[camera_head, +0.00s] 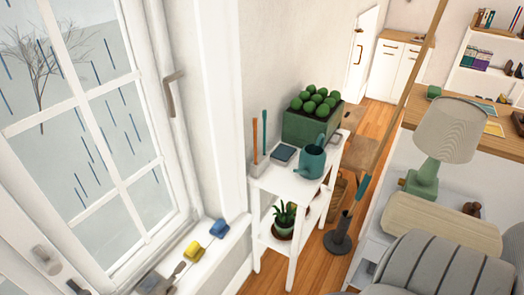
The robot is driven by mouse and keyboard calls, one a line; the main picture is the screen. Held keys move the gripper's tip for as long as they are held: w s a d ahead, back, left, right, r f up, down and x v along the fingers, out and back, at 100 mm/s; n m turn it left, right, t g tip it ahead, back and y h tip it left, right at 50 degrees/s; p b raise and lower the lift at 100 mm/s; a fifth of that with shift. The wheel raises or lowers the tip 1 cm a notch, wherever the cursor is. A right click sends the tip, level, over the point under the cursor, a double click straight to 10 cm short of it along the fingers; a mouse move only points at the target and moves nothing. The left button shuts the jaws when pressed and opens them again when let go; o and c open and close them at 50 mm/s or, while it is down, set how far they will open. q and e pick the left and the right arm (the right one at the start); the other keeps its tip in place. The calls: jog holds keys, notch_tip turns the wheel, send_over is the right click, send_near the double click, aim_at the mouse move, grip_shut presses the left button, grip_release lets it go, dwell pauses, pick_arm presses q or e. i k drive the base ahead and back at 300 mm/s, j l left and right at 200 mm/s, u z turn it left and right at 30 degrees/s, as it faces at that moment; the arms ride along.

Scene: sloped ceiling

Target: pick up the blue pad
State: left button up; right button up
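A small square pad (284,154), dark blue-grey with a lighter edge, lies flat on the top of a white shelf stand (283,186). It sits between a small holder with upright sticks (258,165) on its left and a teal watering can (312,160) on its right. A green planter (307,127) stands behind it. Nothing covers the pad. I cannot make out either gripper in this view. Some small grey parts show at the lower left edge, but I cannot tell what they are.
A window with a sill fills the left side; a blue item (218,229) and a yellow item (194,251) lie on the sill. A potted plant (284,220) stands on the lower shelf. A lamp (441,142) and grey striped upholstery (440,268) are at right. Wooden floor shows between.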

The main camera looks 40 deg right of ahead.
aim_at(218, 229)
jog(key=z, duration=0.9)
jog(key=u, duration=1.85)
jog(key=z, duration=1.8)
